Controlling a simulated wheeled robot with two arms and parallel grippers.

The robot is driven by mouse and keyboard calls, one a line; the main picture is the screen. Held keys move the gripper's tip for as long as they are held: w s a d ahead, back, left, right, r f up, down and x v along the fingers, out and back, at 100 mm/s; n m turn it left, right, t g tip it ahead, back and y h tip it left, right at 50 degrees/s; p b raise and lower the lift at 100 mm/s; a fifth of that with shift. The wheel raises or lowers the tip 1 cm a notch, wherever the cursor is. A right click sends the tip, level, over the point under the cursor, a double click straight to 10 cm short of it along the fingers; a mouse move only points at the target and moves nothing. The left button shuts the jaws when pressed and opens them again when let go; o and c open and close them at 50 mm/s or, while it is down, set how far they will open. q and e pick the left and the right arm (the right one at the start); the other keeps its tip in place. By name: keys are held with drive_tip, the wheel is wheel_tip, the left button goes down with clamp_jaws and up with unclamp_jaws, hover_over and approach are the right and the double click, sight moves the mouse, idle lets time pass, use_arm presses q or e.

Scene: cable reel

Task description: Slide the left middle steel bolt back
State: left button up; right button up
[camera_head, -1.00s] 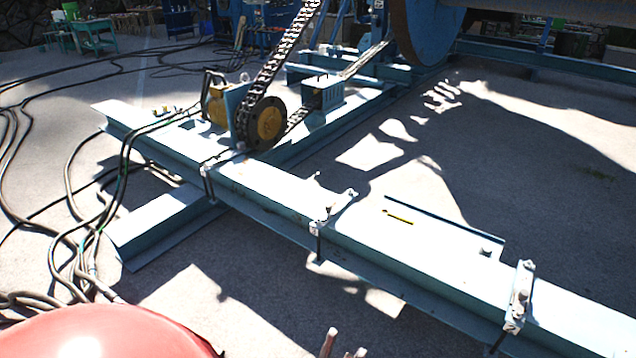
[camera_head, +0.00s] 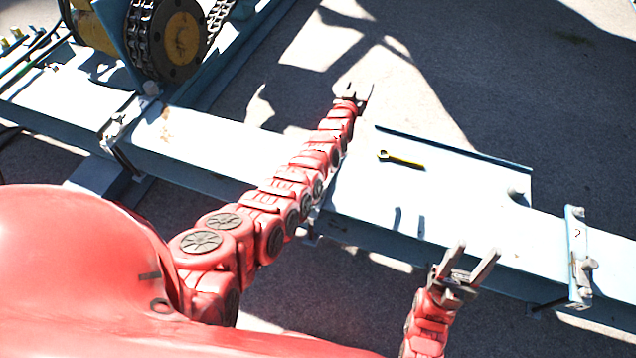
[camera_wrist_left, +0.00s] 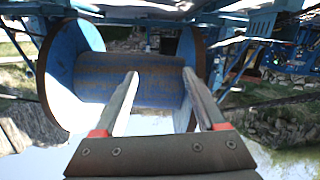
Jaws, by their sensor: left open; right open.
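A light blue steel beam (camera_head: 210,135) crosses the head view. A clamp bar with bolts (camera_head: 578,250) lies across it at right, another clamp (camera_head: 122,122) at left. The middle clamp is mostly hidden behind my left arm, so I cannot tell which bolt is the left middle one. A small steel stub (camera_head: 516,194) stands on the plate. My left gripper (camera_head: 353,92) is open and empty beyond the beam's far edge; its spread fingers show in the left wrist view (camera_wrist_left: 160,74). My right gripper (camera_head: 469,254) is open and empty near the beam's near edge.
A yellow wrench-like tool (camera_head: 402,159) lies on the plate. A chain sprocket (camera_head: 182,40) stands at upper left. A blue cable reel (camera_wrist_left: 130,80) shows in the left wrist view. The ground (camera_head: 500,70) beyond the beam is clear.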

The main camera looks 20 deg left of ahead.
use_arm(q)
drive_tip(key=s+d+f+m+g+h+b, duration=0.25)
drive_tip(key=d+f+m+g, duration=0.2)
drive_tip(key=g, duration=0.35)
drive_tip(key=s+a+f+g+y+b, duration=0.15)
drive_tip(key=s+a+g, duration=0.3)
drive_tip(key=s, duration=0.45)
drive_tip(key=s+a+g+y+b, duration=0.15)
drive_tip(key=s+a+g, duration=0.35)
drive_tip(key=s, duration=0.5)
drive_tip(key=shift+m+t, duration=0.45)
drive_tip(key=shift+t, duration=0.1)
drive_tip(key=f, duration=0.5)
drive_tip(key=f+b, duration=0.1)
drive_tip(key=f, duration=0.5)
drive_tip(key=f+b, duration=0.1)
drive_tip(key=f, duration=0.4)
drive_tip(key=shift+w+a+f, duration=0.25)
drive_tip(key=shift+a+f, duration=0.05)
drive_tip(key=shift+a, duration=0.05)
clamp_jaws()
